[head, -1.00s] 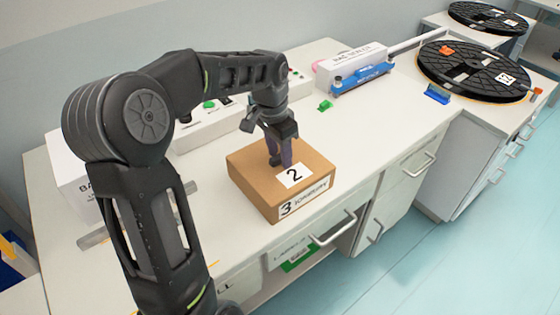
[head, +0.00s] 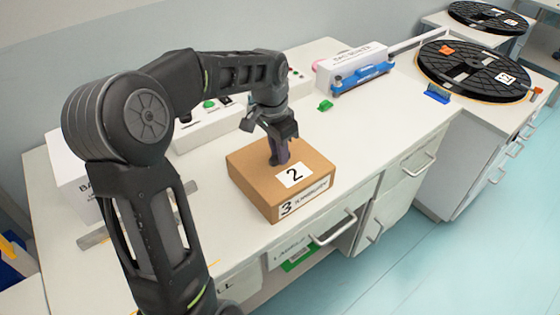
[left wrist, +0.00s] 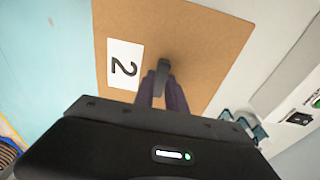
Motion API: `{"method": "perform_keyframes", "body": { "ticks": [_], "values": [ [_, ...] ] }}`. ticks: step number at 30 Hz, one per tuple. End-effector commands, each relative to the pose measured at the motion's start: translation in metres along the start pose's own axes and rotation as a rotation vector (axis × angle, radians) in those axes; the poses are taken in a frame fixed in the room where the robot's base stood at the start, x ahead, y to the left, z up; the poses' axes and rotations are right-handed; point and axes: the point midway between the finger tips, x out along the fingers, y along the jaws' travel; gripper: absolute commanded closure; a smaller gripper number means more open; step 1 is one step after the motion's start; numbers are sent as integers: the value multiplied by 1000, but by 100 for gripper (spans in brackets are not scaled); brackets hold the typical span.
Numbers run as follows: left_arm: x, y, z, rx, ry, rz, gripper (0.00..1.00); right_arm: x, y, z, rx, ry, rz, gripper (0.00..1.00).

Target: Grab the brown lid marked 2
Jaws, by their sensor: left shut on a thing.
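The brown lid marked 2 (head: 312,166) sits flat on top of a brown box (head: 305,208) with a label reading 3 on its front side. Lid and box look like one block in the head view. My left gripper (head: 278,160) points down at the middle of the lid and is shut on a small upright grip there, mostly hidden by the fingers. In the left wrist view the lid (left wrist: 200,50) shows its white 2 label beside the fingers (left wrist: 162,85). My right gripper is in neither view.
The box stands on a white counter (head: 370,130) with drawers and handles below. Behind are a white sealer box with a blue front (head: 360,78), a small green piece (head: 325,105) and a control panel with buttons (head: 208,122). Black reels (head: 475,70) lie at the right.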

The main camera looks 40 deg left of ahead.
Motion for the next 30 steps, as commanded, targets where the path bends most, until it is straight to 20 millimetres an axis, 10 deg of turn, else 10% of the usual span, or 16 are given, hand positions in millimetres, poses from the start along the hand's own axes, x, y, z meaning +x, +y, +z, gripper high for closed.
{"method": "perform_keyframes", "body": {
  "ticks": [17, 30],
  "values": [
    [-6, 0, -1, 0, 2, -2, 100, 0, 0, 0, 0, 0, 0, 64],
    [-81, 0, -11, 1, 3, -2, 100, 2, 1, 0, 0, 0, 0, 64]
  ]
}}
